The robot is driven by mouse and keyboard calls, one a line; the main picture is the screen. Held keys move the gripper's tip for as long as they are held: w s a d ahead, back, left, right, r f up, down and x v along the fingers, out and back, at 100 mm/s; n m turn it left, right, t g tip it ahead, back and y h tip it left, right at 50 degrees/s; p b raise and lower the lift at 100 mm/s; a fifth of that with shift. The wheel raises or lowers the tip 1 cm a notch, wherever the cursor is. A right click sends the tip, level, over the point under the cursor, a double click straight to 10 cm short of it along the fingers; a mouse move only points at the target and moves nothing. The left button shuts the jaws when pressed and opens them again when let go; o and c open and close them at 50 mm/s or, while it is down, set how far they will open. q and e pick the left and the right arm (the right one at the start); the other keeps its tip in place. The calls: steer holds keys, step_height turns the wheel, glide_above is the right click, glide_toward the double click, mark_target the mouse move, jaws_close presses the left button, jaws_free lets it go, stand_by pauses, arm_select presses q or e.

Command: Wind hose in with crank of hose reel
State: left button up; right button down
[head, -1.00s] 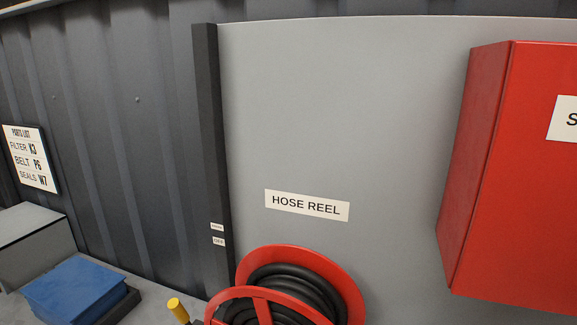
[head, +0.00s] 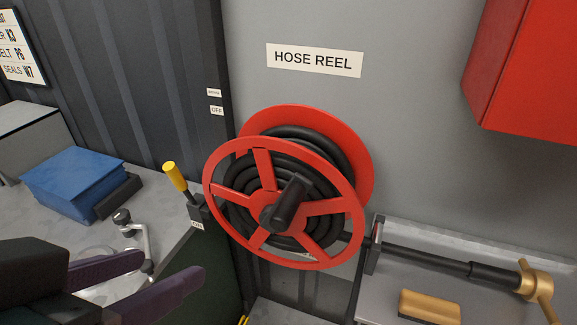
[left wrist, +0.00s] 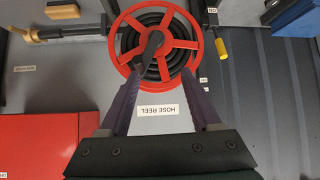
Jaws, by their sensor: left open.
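The red hose reel (head: 222,215) is mounted on the grey wall panel, with black hose (head: 340,160) coiled on it. Its black crank (head: 290,203) sticks out from the hub towards me, tilted up to the right. My left gripper (head: 172,264) is open and empty, to the lower left of the reel and apart from the crank. The left wrist view shows the reel (left wrist: 190,44) and crank (left wrist: 152,45) upside down, ahead of the two open fingers (left wrist: 162,74). My right gripper is out of view.
A yellow-handled lever (head: 175,177) stands close left of the reel. At right, a tray holds a black pipe with a brass nozzle (head: 525,280) and a brass-coloured block (head: 430,306). A red cabinet (head: 530,70) hangs upper right. A blue box (head: 75,180) sits on the left bench.

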mark_target(277, 228)
arm_select(q)
steer(key=w+d+f+t+h+b, duration=0.4)
steer(key=w+d+f+t+b, duration=0.4)
steer(key=b, duration=1.2)
steer(key=shift+m+g, duration=0.3)
steer(key=x, duration=0.2)
steer(key=f+x, duration=0.1)
steer(key=x, duration=0.2)
steer(key=p+x, duration=0.1)
steer(key=x, duration=0.2)
steer(key=shift+w+a+f, duration=0.1)
steer(key=shift+a+f, duration=0.1)
steer(key=shift+f, duration=0.05)
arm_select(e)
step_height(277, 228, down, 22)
arm_select(q)
jaws_close()
